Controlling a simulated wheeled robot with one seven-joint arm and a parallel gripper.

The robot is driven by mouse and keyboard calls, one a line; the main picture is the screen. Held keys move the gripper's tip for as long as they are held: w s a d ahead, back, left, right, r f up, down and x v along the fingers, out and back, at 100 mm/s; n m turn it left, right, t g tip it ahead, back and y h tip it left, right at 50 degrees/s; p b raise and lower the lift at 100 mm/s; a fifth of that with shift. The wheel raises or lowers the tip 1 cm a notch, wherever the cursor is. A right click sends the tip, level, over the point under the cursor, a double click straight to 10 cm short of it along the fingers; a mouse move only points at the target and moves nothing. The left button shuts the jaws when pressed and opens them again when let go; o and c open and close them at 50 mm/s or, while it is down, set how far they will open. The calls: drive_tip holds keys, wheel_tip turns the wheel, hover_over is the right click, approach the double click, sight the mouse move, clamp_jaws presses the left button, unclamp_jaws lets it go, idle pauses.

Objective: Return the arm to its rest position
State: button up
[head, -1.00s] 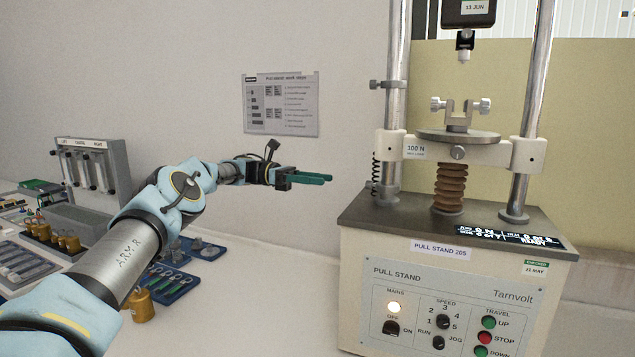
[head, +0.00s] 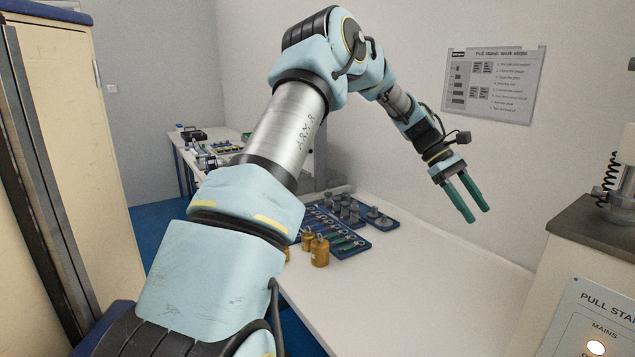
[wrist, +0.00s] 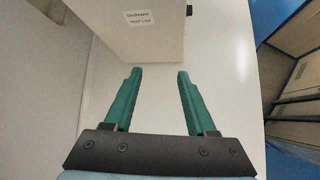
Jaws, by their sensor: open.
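My gripper (head: 474,214) hangs from my raised, bent arm, its two green fingers pointing down above the white bench (head: 440,285). The fingers are apart with nothing between them. In the wrist view my gripper (wrist: 157,75) also shows open and empty, with the bench top behind the fingers. A pale box-shaped body (wrist: 138,35) with a "TEST LAB" label stands beyond the fingertips in that view.
The pull stand (head: 590,240) is at the right edge, right of my gripper. Brass weights (head: 319,251) and blue trays (head: 345,235) with small parts lie on the bench left of it. A cream cabinet (head: 75,120) stands at the left. The bench middle is clear.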

drive_tip(key=s+a+f+m+t+y, duration=0.1)
drive_tip(key=a+f+m+t+y, duration=0.15)
drive_tip(key=a, duration=0.95)
drive_tip(key=s+a+f+m+t+y, duration=0.1)
drive_tip(key=a+t, duration=0.2)
drive_tip(key=a, duration=0.9)
drive_tip(key=s+a+f+m+t+y, duration=0.1)
drive_tip(key=s+a, duration=0.4)
drive_tip(key=a, duration=0.3)
drive_tip(key=s+a+f+m+t+y, duration=0.1)
drive_tip(key=s+a+m, duration=0.1)
drive_tip(key=s+a, duration=0.3)
drive_tip(key=a, duration=0.4)
drive_tip(key=shift+s+a, duration=0.15)
drive_tip(key=shift+a, duration=0.15)
